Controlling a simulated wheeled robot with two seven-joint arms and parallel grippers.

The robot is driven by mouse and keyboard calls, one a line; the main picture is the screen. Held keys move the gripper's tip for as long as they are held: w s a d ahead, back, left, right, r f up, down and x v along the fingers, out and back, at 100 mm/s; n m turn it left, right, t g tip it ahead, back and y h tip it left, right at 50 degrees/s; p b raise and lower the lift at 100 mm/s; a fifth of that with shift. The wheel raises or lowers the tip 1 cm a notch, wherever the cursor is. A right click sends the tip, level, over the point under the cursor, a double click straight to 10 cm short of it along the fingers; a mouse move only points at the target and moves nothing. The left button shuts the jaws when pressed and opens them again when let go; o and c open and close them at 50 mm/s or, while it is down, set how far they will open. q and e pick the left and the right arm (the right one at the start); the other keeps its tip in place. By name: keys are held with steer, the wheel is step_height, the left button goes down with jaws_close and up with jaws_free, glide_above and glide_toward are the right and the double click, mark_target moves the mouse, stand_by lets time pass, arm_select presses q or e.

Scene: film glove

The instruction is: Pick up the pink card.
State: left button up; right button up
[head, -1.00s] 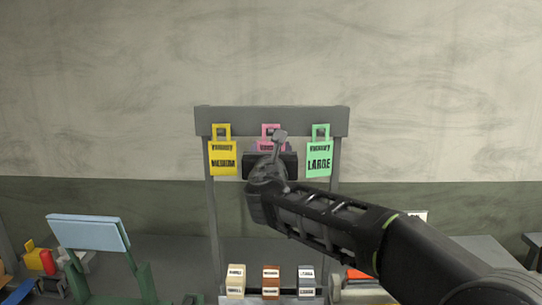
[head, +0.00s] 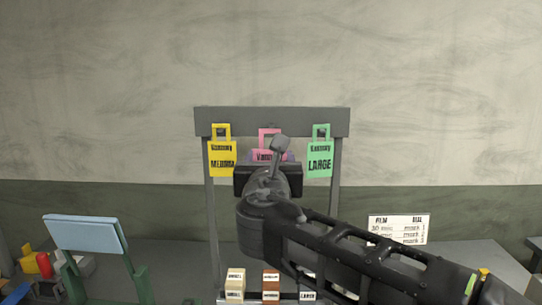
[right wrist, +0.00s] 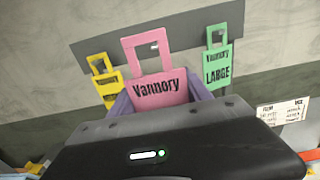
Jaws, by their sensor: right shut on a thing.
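The pink card (right wrist: 158,90), marked "Vannory", has a square loop handle on top. It is between the purple-grey fingers of my right gripper (right wrist: 160,100), which is shut on it. In the head view the pink card (head: 268,154) shows above my right wrist, in front of the grey rack bar (head: 240,114); its lower part is hidden. A small peg shows through its handle opening in the right wrist view; I cannot tell whether the handle still touches it. My left gripper is not in view.
A yellow card (head: 222,160) hangs left of the pink one and a green card (head: 319,160) hangs right, both close by. Small labelled blocks (head: 271,277) stand below. A white chart (head: 399,228) stands at right, a blue panel (head: 86,233) at left.

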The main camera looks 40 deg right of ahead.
steer(key=v, duration=0.7)
steer(key=shift+b, duration=0.35)
steer(key=shift+a+f, duration=0.1)
stand_by(0.8)
